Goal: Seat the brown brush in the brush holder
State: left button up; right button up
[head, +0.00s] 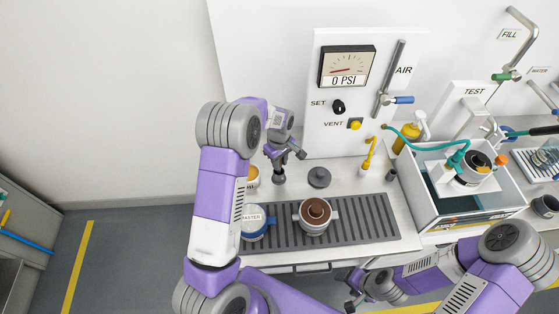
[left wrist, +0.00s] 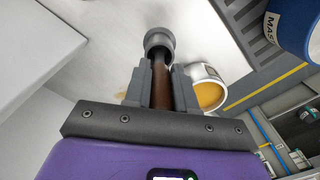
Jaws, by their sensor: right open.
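The brown brush (left wrist: 161,88) stands between the fingers of my left gripper (left wrist: 161,82) in the left wrist view, with the fingers against its handle. In the head view my left gripper (head: 286,153) is above the grey brush holder (head: 279,178), at the back left of the bench. The holder (left wrist: 160,40) also shows in the left wrist view, with the brush's far end at its dark opening. I cannot tell how deep the brush sits. My right gripper (head: 352,290) is open and empty, low in front of the bench.
A cup with yellow contents (left wrist: 210,92) stands close beside the holder. A blue MASTER jar (head: 254,224) and a brown-filled pot (head: 315,217) stand on the slatted grille (head: 366,219). A dark grey knobbed lid (head: 319,177) lies behind. A press panel (head: 352,125) rises at the back.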

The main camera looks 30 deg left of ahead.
pick_arm(q)
jog(key=o, duration=0.5)
jog(key=shift+r+p, duration=0.45)
jog(key=shift+r, duration=3.35)
